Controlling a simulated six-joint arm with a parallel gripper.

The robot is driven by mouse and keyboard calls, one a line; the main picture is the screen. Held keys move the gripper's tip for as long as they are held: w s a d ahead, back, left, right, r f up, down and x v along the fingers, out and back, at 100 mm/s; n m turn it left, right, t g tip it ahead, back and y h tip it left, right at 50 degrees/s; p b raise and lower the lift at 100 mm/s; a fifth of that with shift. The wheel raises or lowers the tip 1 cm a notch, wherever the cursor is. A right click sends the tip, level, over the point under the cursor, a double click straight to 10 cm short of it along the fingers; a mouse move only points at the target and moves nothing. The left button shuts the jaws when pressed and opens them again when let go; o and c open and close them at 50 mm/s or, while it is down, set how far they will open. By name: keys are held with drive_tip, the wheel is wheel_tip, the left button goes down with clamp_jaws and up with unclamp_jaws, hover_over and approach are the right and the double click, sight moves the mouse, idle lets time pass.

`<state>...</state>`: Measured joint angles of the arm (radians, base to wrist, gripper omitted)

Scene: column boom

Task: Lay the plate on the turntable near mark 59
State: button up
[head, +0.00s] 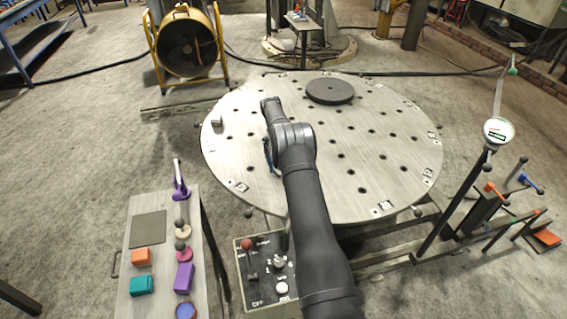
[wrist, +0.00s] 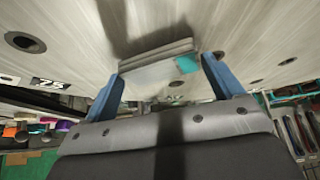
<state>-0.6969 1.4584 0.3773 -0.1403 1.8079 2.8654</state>
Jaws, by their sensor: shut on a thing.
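The turntable (head: 390,145) is a large round metal top with rows of dark holes and small number labels along its rim. My gripper (head: 268,154) is over its left part, mostly hidden behind my arm in the head view. In the wrist view my gripper (wrist: 160,80) has its two blue fingers shut on the sides of a grey metal plate (wrist: 150,66) with a teal patch. The turntable surface (wrist: 260,30) is close to the plate; I cannot tell whether they touch. I cannot read mark 59 in either view.
A dark round disc (head: 330,91) lies on the turntable's far side, and a small metal block (head: 217,121) sits at its left edge. A dial gauge on a stand (head: 497,132) rises at the right. A side table (head: 150,205) with coloured pieces and a control box (head: 265,270) stand in front.

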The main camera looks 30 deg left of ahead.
drive_tip(key=shift+f, duration=0.4)
drive_tip(key=shift+f, duration=0.1)
drive_tip(key=o, duration=1.3)
drive_tip(key=shift+v, duration=2.1)
